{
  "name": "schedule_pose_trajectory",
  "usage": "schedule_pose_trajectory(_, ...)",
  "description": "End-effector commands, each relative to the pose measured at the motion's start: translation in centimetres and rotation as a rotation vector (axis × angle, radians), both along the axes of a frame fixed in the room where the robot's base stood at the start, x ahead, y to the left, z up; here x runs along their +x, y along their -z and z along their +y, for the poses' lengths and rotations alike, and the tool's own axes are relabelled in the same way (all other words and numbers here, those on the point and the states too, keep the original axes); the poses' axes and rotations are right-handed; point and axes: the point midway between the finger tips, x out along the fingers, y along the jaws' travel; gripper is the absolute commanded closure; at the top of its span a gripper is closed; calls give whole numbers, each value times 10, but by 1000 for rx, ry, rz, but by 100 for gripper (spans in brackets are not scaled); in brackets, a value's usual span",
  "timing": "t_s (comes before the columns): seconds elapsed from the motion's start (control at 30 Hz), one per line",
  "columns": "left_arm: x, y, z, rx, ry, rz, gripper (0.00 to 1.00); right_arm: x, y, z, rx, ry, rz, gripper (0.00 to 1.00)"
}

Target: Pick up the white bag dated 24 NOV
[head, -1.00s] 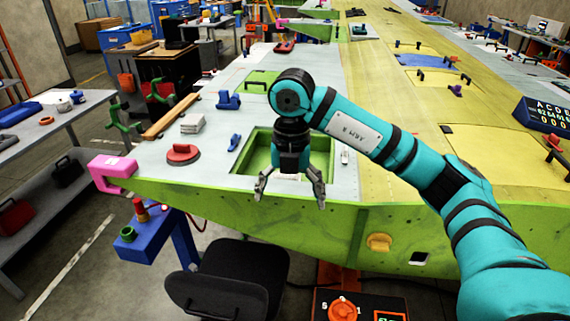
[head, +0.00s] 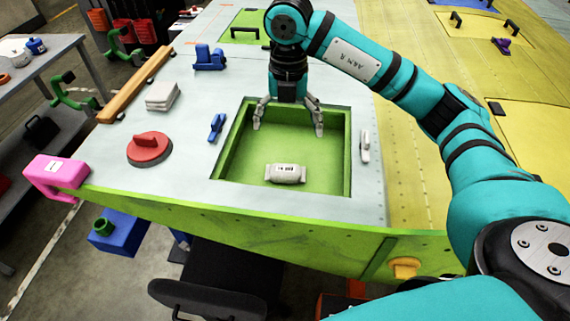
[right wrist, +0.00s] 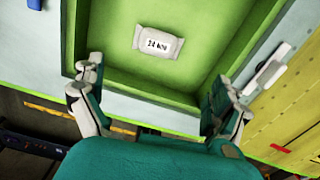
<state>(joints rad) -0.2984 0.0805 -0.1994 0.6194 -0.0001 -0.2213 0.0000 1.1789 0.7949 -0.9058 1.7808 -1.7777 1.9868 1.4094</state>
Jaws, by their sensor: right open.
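The white bag (head: 285,174) lies on the floor of a green recessed bay (head: 230,160) in the wing, near its front wall. In the right wrist view the bag (right wrist: 158,42) shows a label reading 24 NOV. My right gripper (head: 288,130) is open and empty, pointing down over the bay, farther back than the bag. In the right wrist view its two fingers (right wrist: 158,95) stand wide apart, with the bag beyond them and not touched. My left gripper is not in view.
Bay walls surround the bag closely at the front. A small white item (head: 365,146) lies right of the bay; a blue clamp (head: 217,127) and a red round tool (head: 150,149) lie left. A pink clamp (head: 55,176) grips the wing's corner.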

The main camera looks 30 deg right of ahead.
Motion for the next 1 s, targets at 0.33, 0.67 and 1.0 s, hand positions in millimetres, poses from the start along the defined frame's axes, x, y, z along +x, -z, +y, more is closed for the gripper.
schedule_pose_trajectory(0.33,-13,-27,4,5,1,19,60,-1,73,0,-1,1,6,0)
schedule_pose_trajectory(0.67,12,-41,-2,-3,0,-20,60,0,102,1,0,0,2,0)
schedule_pose_trajectory(1.0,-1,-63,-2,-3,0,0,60,3,146,4,0,1,2,0)
